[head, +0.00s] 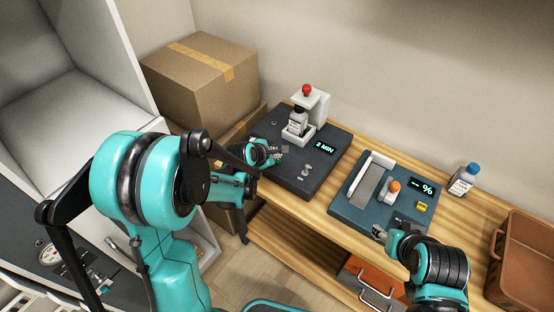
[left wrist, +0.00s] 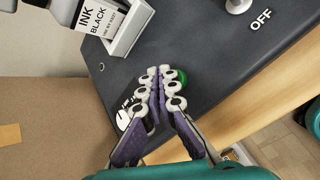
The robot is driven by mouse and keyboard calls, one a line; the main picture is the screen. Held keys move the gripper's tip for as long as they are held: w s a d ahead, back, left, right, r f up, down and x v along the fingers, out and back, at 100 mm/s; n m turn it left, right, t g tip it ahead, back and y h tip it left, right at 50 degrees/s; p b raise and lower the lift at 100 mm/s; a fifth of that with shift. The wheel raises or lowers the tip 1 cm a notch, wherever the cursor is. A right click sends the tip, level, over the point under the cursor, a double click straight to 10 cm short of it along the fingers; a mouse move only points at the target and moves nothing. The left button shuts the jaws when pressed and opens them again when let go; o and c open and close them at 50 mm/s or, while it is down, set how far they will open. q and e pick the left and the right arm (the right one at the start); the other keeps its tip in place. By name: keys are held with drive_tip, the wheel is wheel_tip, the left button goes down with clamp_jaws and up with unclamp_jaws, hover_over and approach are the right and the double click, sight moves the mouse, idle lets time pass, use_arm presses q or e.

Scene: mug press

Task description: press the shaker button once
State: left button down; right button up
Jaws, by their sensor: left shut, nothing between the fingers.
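In the left wrist view a green button (left wrist: 184,78) shows on the dark base, partly hidden behind my fingers. My left gripper (head: 279,156) is shut and empty over the base's left front part. Its fingertips (left wrist: 165,73) are right beside the button in the picture; I cannot tell whether they touch it. My right gripper (head: 379,233) is by the blue device; its fingers are unclear.
A blue device (head: 345,205) with an orange knob and a "%" display stands right of the shaker. A blue-capped bottle (head: 463,180) and a brown bin (head: 527,260) are farther right. Cardboard boxes (head: 200,82) stand at the left. A grey switch (left wrist: 238,5) sits near "OFF".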

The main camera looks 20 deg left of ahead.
use_arm(q)
drive_tip(key=shift+f+b, duration=0.5)
drive_tip(key=shift+f, duration=0.15)
idle(0.6)
idle(0.3)
drive_tip(key=shift+r+p, duration=0.65)
drive_tip(key=shift+r, duration=0.3)
wheel_tip(320, 180, up, 5)
drive_tip(key=p, duration=0.4)
idle(0.5)
